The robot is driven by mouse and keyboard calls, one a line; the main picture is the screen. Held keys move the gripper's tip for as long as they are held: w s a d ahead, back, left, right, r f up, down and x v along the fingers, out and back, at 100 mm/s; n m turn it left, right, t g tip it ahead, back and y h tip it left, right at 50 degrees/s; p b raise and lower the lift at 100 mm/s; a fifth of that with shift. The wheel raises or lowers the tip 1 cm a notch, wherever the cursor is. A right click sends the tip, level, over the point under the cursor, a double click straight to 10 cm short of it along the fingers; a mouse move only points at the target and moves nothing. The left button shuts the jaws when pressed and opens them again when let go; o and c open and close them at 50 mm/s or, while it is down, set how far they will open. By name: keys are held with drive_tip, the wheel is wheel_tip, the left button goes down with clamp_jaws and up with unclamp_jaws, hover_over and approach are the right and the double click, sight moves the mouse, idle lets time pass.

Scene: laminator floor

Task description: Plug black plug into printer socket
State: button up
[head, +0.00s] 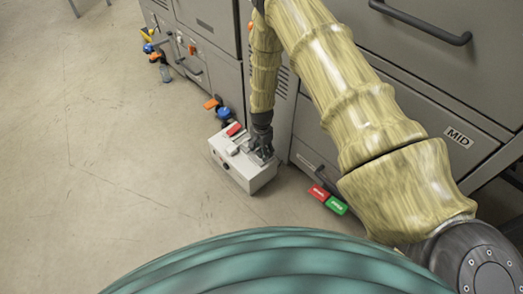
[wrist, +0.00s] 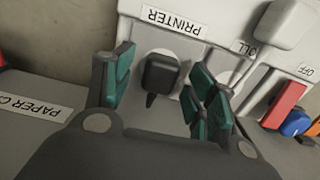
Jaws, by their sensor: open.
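The black plug (wrist: 161,74) sits at a round white socket (wrist: 148,57) beside the upside-down PRINTER label (wrist: 172,21) in the wrist view. It lies between the fingers of my gripper (wrist: 158,68), which are open with a gap on both sides of it. A short dark stub points from the plug toward my palm. I cannot tell how deep the plug sits. In the head view my gripper (head: 264,152) is down at the right end of the pale socket box (head: 236,174), and the plug is hidden there.
A pale plug (wrist: 284,22) with a cord is near the printer socket. A red switch (wrist: 286,104) has an OFF label. Red (head: 318,192) and green (head: 336,205) blocks lie by the grey cabinets (head: 415,125). The floor left of the box is clear.

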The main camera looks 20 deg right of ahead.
wheel_tip(320, 180, up, 12)
idle(0.6)
drive_tip(key=shift+f, duration=0.1)
idle(0.4)
drive_tip(key=s+a+f+n, duration=0.1)
drive_tip(key=s+f+n, duration=0.25)
drive_tip(key=s, duration=0.65)
drive_tip(key=s+a+f+n, duration=0.1)
drive_tip(key=s+f+n, duration=0.3)
drive_tip(key=s, duration=0.5)
drive_tip(key=s+a+n, duration=0.3)
drive_tip(key=s+n, duration=0.3)
drive_tip(key=s, duration=1.5)
wheel_tip(320, 180, up, 34)
drive_tip(key=p, duration=3.4)
drive_tip(key=shift+f, duration=0.2)
drive_tip(key=shift+w, duration=0.1)
